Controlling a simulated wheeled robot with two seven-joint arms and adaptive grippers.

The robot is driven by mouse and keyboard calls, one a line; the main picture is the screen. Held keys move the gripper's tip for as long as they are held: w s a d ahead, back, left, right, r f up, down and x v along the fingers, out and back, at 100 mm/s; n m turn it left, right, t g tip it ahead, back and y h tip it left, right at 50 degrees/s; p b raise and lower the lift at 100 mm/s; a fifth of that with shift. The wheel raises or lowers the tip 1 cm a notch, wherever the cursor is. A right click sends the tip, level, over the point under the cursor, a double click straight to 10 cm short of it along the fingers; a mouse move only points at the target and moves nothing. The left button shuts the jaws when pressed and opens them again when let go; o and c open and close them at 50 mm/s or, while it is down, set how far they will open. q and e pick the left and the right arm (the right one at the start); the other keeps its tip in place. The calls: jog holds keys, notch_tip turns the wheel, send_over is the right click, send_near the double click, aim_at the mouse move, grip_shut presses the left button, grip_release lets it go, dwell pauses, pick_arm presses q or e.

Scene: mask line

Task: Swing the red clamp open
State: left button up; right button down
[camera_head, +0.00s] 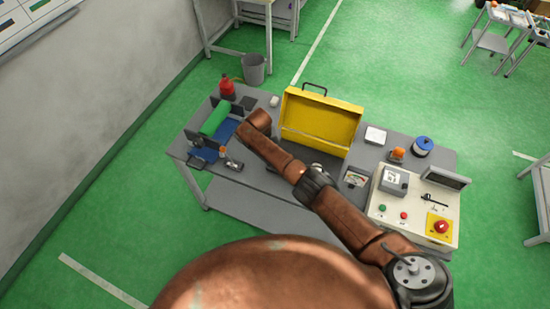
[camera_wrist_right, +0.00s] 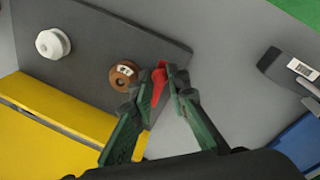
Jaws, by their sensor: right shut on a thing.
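In the right wrist view the red clamp (camera_wrist_right: 159,78) is a small red lever at the edge of a dark grey plate (camera_wrist_right: 95,38). My right gripper (camera_wrist_right: 164,84) has its green and black fingers closed around it, one on each side. The clamp's lower part is hidden between the fingers. In the head view my brown right arm reaches over the grey table (camera_head: 243,188) to the left of the yellow case; the fingers and the clamp are hidden there. My left gripper is not in view.
A brown spool (camera_wrist_right: 123,75) and a white spool (camera_wrist_right: 52,43) stand on the plate near the fingers. The open yellow case (camera_head: 320,118) stands close to my arm. A green roll (camera_head: 215,118) is at the left, a control panel (camera_head: 412,208) at the right.

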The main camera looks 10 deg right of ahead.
jog(key=shift+w+a+r+m, duration=0.1)
jog(key=shift+w+a+m, duration=0.1)
jog(key=shift+m, duration=0.3)
jog(key=c, duration=1.8)
grip_release()
jog(key=shift+c, duration=0.2)
notch_tip(320, 180, up, 12)
jog(key=a, duration=0.2)
jog(key=shift+a, duration=0.15)
jog(key=shift+s+f, duration=0.1)
jog(key=shift+f, duration=0.15)
